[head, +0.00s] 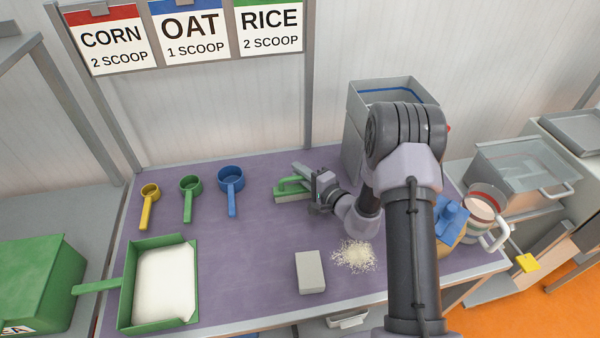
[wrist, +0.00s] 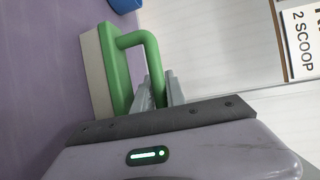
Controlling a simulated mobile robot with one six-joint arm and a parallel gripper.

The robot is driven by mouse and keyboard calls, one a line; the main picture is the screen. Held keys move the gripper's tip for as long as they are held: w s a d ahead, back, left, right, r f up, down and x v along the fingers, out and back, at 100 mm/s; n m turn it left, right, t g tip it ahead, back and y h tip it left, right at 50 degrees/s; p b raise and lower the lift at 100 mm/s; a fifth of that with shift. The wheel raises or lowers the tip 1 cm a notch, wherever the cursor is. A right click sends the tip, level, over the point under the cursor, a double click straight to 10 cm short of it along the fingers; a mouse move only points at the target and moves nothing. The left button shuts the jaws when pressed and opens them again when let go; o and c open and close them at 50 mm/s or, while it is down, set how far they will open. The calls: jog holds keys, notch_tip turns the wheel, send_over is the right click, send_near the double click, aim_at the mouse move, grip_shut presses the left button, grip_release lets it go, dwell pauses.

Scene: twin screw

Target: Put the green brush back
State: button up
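The green brush (head: 291,186) is at the back middle of the purple mat, with its pale bristle block facing down. My gripper (head: 306,177) is at its right side. In the wrist view, the brush (wrist: 115,68) shows its looped green handle. The grey fingers of my gripper (wrist: 160,90) lie on either side of the handle bar, close against it, so the gripper looks shut on the handle. I cannot tell whether the bristles touch the mat.
Yellow (head: 149,192), green (head: 190,186) and blue (head: 231,178) scoops lie to the left. A green tray (head: 124,305) of white powder is front left. A grey block (head: 310,271) and spilled grains (head: 355,255) lie front middle. A grey bin (head: 353,150) stands behind my arm.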

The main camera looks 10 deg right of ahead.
jog(key=o, duration=0.3)
jog(key=shift+r, duration=0.15)
jog(key=p+v, duration=0.2)
jog(key=v, duration=0.9)
jog(key=shift+s, duration=0.1)
jog(key=s+a+r+n+g+y, duration=0.5)
jog(key=s+a+r+n+g, duration=0.45)
jog(key=s+a+r, duration=0.6)
jog(key=s+r+g+h, duration=0.3)
jog(key=s+g+h, duration=0.1)
jog(key=s, duration=0.3)
jog(key=s+d+r+t+h, duration=0.1)
jog(key=d+h, duration=0.1)
jog(key=s+d+r+t+h, duration=0.1)
jog(key=d+r+t+h, duration=0.1)
jog(key=d, duration=0.1)
jog(key=s+d+r+t+h, duration=0.1)
jog(key=d+h, duration=0.1)
jog(key=shift+s+d+r+m+t, duration=0.2)
jog(key=shift+s+d+m+t, duration=0.05)
jog(key=shift+d+t, duration=0.1)
